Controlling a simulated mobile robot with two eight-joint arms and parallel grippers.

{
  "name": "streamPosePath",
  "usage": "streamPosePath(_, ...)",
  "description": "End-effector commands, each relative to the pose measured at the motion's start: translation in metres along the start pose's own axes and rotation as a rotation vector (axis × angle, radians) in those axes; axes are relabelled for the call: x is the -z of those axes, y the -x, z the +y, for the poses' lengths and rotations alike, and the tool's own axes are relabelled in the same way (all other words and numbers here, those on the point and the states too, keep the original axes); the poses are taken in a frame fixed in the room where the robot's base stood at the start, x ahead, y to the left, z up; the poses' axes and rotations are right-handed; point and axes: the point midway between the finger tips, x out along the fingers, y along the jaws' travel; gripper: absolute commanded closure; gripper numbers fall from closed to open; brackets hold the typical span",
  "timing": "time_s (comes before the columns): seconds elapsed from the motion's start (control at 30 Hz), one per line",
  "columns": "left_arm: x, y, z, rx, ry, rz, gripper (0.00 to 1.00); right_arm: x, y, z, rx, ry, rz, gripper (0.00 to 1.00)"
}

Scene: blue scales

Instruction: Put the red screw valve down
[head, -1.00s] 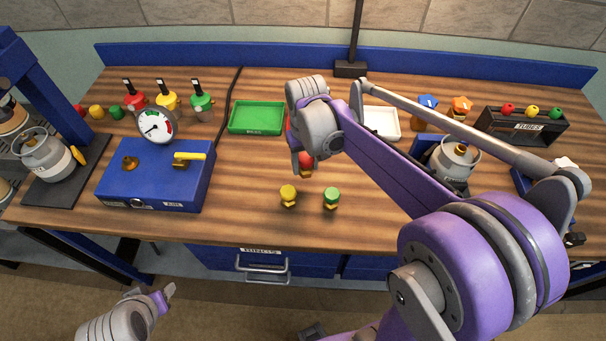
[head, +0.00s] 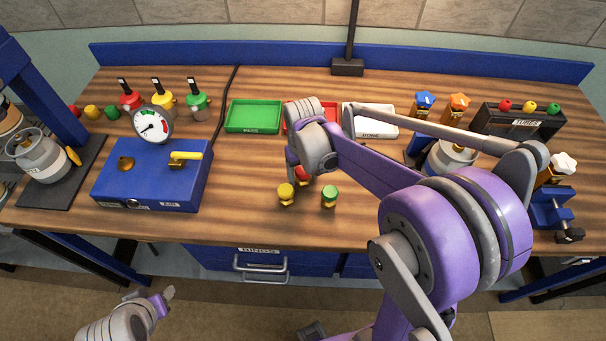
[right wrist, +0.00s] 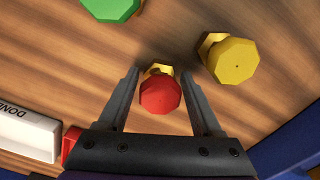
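The red screw valve (right wrist: 160,95) has a red knob and a yellow base and sits between the fingers of my right gripper (right wrist: 161,76). In the right wrist view, narrow gaps show between both fingers and the valve, so the gripper looks open around it. In the head view, the red valve (head: 302,174) is partly hidden under my right gripper (head: 297,172), at the tabletop just behind the yellow valve (head: 286,194) and green valve (head: 329,196). Its underside contact is hidden. My left gripper (head: 166,294) is low at the left, off the table's front; its opening is unclear.
A green tray (head: 253,116), a red tray (head: 290,117), partly hidden by my arm, and a white tray (head: 372,123) stand behind. A blue gauge box (head: 150,185) is at left. A tubes rack (head: 520,122) is at right. Bare table lies left of the yellow valve.

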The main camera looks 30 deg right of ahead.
Motion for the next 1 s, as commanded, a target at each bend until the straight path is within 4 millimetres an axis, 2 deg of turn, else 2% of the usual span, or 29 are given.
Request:
streamPosePath(0.07, 0.000, 0.000, 0.000, 0.000, 0.000, 0.000, 0.50, 0.000, 0.001, 0.000, 0.000, 0.000, 0.000, 0.20)
streamPosePath(0.33, 0.001, 0.001, 0.000, 0.000, 0.000, 0.001, 0.50, 0.000, 0.002, 0.000, 0.000, 0.000, 0.000, 0.20)
streamPosePath(0.47, 0.004, 0.004, 0.000, 0.000, 0.000, 0.004, 0.50, 0.001, 0.011, 0.000, 0.000, 0.000, 0.001, 0.20)
streamPosePath(0.57, 0.006, 0.005, 0.000, 0.000, 0.000, 0.006, 0.50, 0.000, 0.027, 0.000, 0.000, 0.000, 0.001, 0.20)
streamPosePath(0.8, 0.012, 0.010, 0.000, 0.000, 0.000, 0.011, 0.50, 0.000, 0.080, 0.000, 0.000, 0.000, 0.001, 0.20)
streamPosePath(1.0, 0.014, 0.012, 0.000, 0.000, 0.000, 0.013, 0.50, 0.001, 0.112, 0.000, 0.000, 0.000, 0.000, 0.20)
